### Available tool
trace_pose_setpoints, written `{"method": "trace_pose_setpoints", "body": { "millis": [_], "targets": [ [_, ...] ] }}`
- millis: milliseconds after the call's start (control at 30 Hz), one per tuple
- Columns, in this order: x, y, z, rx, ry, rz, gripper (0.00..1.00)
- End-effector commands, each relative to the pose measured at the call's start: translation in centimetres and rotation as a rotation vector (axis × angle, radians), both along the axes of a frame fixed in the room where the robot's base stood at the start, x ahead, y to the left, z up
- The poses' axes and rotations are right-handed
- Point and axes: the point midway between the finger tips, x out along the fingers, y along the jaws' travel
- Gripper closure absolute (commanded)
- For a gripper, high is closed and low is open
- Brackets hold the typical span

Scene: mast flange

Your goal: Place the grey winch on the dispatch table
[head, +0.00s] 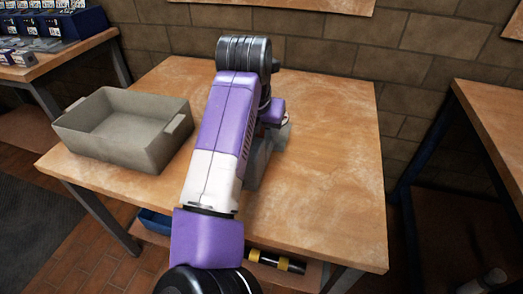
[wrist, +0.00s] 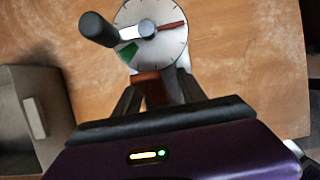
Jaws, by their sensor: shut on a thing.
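A grey body, which I take as the winch (head: 262,160), shows in the head view just right of my forearm, over the wooden table (head: 335,150). My arm hides much of it. In the wrist view the winch (wrist: 172,52) shows a round white dial face with red and green marks and a dark crank handle. My gripper (wrist: 157,92) is shut on its reddish-brown part, one dark finger on each side. I cannot tell whether the winch touches the tabletop. No label shows which table is the dispatch table.
An empty grey bin (head: 125,130) stands on the table's left side, close to my arm. The table's right side is clear. Another wooden table (head: 495,120) stands at the right. A bench (head: 60,60) with blue bins is at the far left. A brick wall is behind.

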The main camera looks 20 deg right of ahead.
Motion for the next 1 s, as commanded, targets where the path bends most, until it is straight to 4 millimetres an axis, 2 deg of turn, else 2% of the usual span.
{"method": "trace_pose_setpoints", "body": {
  "millis": [267,533,867,900,1000],
  "targets": [
    [0.0,0.0,-2.0,-0.001,-0.001,0.001,1.0],
    [0.0,0.0,-5.5,-0.001,-0.001,0.001,1.0],
    [0.0,0.0,-5.7,0.0,-0.002,-0.001,1.0],
    [0.0,0.0,-5.9,0.0,-0.002,-0.001,0.49],
    [0.0,0.0,-5.8,0.0,-0.001,-0.001,0.3]
  ]
}}
